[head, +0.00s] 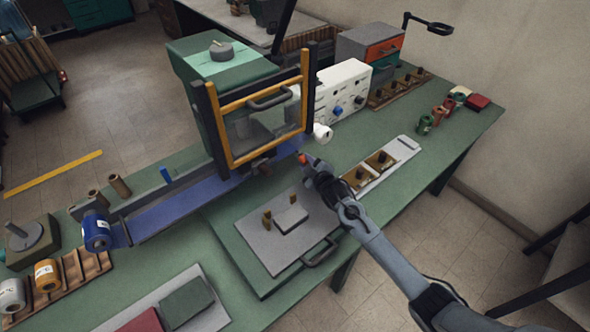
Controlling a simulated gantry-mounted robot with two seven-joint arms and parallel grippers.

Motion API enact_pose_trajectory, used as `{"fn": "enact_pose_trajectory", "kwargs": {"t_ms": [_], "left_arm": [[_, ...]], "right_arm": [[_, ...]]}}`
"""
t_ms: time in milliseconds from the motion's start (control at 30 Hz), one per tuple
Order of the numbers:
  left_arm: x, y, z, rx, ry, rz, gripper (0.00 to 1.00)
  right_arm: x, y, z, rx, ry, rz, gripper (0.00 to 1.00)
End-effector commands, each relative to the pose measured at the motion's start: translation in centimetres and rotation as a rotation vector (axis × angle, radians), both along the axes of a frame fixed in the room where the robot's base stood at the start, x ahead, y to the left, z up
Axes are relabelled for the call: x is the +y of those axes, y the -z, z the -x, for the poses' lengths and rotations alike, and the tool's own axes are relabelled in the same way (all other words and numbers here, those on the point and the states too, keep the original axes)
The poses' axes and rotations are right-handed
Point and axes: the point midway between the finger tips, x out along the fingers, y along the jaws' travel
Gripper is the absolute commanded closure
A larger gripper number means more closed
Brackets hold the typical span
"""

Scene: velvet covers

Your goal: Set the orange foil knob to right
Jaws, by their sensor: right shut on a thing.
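My right gripper (308,167) reaches in from the lower right, with its tip near the front right foot of the yellow-framed press (237,105). It is shut on a small orange thing (303,158), which looks like the orange foil knob. The fingers hide most of it, so I cannot tell which way it points. A white control box (342,82) behind the press carries a blue knob (338,111) and several dark ones. My left gripper is not in view.
A white roll (322,133) sits just behind my right gripper. A grey plate (285,242) with a handle lies in front. A pale strip with wooden blocks (381,160) lies to the right. A blue strip (180,209) runs left from the press.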

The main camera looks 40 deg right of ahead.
Motion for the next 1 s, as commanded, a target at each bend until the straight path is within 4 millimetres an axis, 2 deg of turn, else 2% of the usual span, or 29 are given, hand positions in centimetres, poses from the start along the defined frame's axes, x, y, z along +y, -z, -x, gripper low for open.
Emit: {"fn": "enact_pose_trajectory", "kwargs": {"t_ms": [100, 467, 500, 633, 667, 1000], "left_arm": [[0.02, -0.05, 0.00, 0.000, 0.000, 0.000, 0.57], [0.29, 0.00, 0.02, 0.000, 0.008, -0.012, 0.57], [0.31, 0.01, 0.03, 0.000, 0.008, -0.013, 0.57], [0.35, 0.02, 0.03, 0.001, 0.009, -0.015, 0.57], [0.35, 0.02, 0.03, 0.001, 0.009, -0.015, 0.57], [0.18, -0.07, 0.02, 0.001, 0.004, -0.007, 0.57]], "right_arm": [[-0.78, -0.01, -0.06, 0.000, 0.001, 0.000, 1.00], [-1.09, 0.08, -0.04, 0.001, 0.003, 0.001, 1.00], [-1.11, 0.09, -0.03, 0.001, 0.004, 0.001, 0.68], [-1.04, 0.07, -0.04, 0.001, 0.003, 0.001, 0.48], [-1.03, 0.06, -0.05, 0.001, 0.002, 0.000, 0.45], [-0.87, -0.01, 0.11, 0.000, 0.000, 0.000, 0.45]]}}
